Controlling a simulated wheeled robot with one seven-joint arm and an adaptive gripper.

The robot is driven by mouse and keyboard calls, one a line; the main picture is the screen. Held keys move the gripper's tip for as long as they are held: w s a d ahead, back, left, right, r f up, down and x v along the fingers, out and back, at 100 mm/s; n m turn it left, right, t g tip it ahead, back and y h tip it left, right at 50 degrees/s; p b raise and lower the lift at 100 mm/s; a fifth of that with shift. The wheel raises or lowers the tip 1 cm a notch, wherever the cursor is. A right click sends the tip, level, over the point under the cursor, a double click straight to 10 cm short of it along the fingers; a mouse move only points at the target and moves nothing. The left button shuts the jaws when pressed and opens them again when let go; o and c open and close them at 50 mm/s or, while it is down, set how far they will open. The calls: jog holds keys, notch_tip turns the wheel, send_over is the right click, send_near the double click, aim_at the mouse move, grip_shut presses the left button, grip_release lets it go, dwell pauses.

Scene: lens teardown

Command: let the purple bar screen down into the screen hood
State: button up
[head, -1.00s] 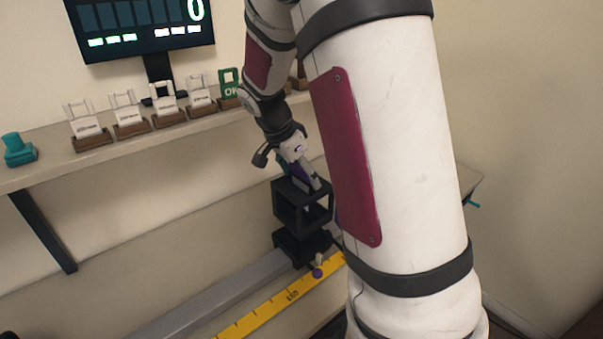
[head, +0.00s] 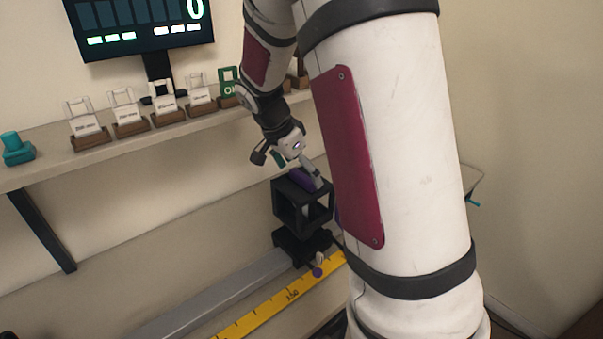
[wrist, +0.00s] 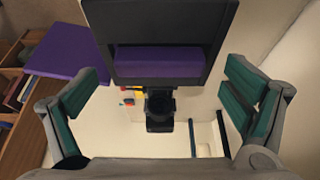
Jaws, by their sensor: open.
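The black screen hood (head: 303,222) is a box-like open frame standing on a mount on the grey rail. The purple bar screen (head: 301,179) shows at the top of the hood, partly hidden by my gripper. In the wrist view, a purple face of the screen (wrist: 165,59) shows within the black hood walls (wrist: 160,22). How deep it sits I cannot tell. My gripper (head: 287,168) is just above the hood. In the wrist view its teal-padded fingers (wrist: 167,80) are spread wide, one on each side, with nothing visibly between the pads.
A yellow ruler (head: 253,319) runs along the grey rail (head: 215,297). A shelf (head: 120,152) behind carries several card holders (head: 130,117) and a teal piece (head: 17,149). A monitor (head: 138,25) stands behind. My white arm hides the right middle.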

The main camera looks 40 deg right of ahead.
jog(key=v, duration=1.1)
jog(key=s+a+n+t+y, duration=0.1)
jog(key=s+a+n, duration=0.4)
jog(key=s+n, duration=0.1)
jog(key=s+a+r+n+t+y, duration=0.1)
jog(key=s+a+n, duration=0.3)
jog(key=s, duration=0.5)
jog(key=s+a+r+n+t+y, duration=0.1)
jog(key=s+a+n+t+y, duration=0.1)
jog(key=s+a+n, duration=0.3)
jog(key=s+n, duration=0.2)
jog(key=shift+s+a+n+t+y, duration=0.3)
jog(key=shift+s+y, duration=0.1)
